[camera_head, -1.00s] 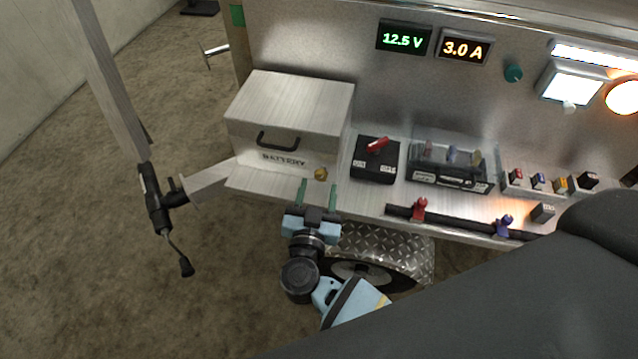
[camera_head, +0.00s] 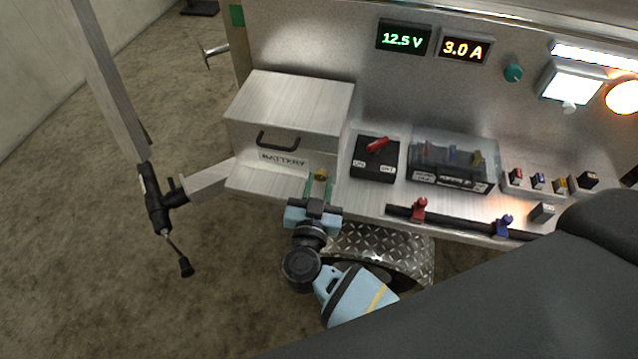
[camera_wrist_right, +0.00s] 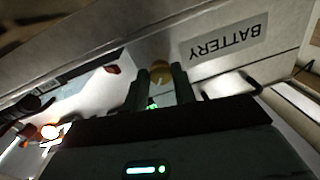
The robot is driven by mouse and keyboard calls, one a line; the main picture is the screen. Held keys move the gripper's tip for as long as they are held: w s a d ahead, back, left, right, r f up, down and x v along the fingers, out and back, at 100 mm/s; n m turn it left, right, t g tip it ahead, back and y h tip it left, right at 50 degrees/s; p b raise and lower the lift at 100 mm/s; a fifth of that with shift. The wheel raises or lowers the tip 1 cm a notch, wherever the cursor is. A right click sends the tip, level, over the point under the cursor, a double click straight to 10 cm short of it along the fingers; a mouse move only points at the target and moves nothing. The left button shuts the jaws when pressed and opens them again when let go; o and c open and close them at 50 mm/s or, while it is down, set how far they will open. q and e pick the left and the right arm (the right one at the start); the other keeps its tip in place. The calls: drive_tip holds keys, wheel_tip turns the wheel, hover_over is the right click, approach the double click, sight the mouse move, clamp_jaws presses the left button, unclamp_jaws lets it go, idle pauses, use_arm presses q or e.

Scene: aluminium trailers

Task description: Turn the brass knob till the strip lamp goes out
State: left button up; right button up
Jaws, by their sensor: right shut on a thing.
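The brass knob (camera_head: 321,175) is on the front of the metal battery box, near its lower right corner. My right gripper (camera_head: 319,186) is shut on the brass knob, its two green fingers on either side of it. In the right wrist view the knob (camera_wrist_right: 160,72) shows between the fingertips, below the box wall. The strip lamp (camera_head: 598,56) at the upper right glows white. My left gripper is not in view.
The battery box (camera_head: 290,105) stands on the trailer shelf. Right of it are a black switch block with a red lever (camera_head: 376,158), a clear-covered fuse box (camera_head: 452,162) and several coloured terminals. Meters read 12.5 V (camera_head: 404,38) and 3.0 A (camera_head: 464,47). A square lamp (camera_head: 571,84) and round lamp (camera_head: 622,96) are lit.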

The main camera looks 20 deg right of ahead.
drive_tip(key=shift+m, duration=2.4)
drive_tip(key=o, duration=1)
drive_tip(key=shift+n, duration=0.3)
